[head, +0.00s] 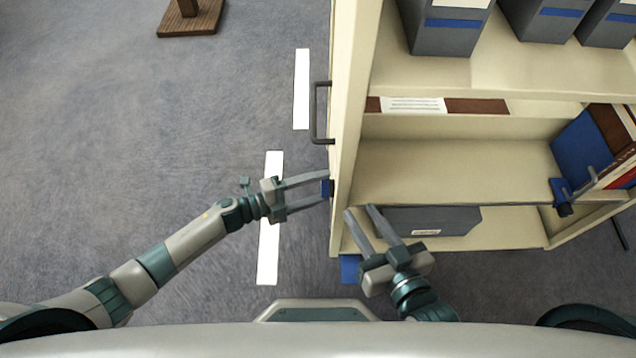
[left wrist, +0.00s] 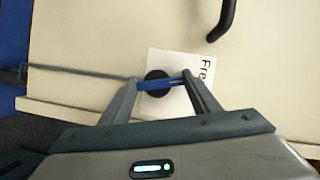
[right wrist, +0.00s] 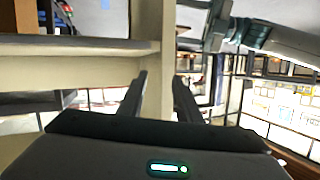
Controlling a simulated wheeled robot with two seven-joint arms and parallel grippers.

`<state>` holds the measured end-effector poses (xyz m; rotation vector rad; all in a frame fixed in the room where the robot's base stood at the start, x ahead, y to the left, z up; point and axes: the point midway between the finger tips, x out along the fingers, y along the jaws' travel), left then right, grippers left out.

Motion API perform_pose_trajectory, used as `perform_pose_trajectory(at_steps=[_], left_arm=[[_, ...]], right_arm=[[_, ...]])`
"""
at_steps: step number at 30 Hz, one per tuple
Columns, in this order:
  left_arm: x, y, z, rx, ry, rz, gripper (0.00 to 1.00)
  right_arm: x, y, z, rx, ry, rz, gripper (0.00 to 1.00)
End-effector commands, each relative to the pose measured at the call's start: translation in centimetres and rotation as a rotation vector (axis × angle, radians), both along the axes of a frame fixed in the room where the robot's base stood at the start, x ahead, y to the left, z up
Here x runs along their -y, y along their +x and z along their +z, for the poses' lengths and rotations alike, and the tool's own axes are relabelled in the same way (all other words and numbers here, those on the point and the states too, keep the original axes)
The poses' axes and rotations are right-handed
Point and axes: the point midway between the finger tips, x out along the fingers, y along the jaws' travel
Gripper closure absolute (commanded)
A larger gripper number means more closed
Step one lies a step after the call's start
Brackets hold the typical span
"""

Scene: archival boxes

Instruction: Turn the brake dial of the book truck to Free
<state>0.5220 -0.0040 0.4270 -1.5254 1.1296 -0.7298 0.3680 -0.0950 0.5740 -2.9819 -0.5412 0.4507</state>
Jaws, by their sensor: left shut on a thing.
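The book truck (head: 343,120) is a cream shelved unit at the right of the head view. Its brake dial (head: 326,188) is on the truck's left side. In the left wrist view the dial is a dark round base with a blue bar (left wrist: 161,84), lying on a white label (left wrist: 196,64). The letters "Fre" show at the label's upper right; the rest is hidden. My left gripper (head: 325,187) is shut on the blue bar, one finger at each end. My right gripper (head: 360,210) is open and empty, in front of the truck's lower shelf.
A dark handle (head: 316,112) sticks out of the truck's side above the dial. Grey boxes (head: 447,35) stand on the top shelf, and another grey box (head: 440,220) lies low. White strips (head: 269,220) mark the floor. The carpet to the left is mostly clear.

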Motion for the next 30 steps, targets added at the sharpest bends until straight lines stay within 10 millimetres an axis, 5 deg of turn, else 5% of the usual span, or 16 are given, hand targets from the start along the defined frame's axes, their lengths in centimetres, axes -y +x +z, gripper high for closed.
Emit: perform_pose_trajectory(at_steps=[14,30], left_arm=[[-0.1,0.1,0.2,-0.156,0.004,0.001,0.66],[-0.1,0.2,0.1,-0.312,0.003,0.000,0.66]], right_arm=[[3.5,-5.6,-7.3,-0.521,-0.133,0.004,0.69],[6.6,-7.2,-8.5,-0.685,-0.243,-0.026,0.69]])
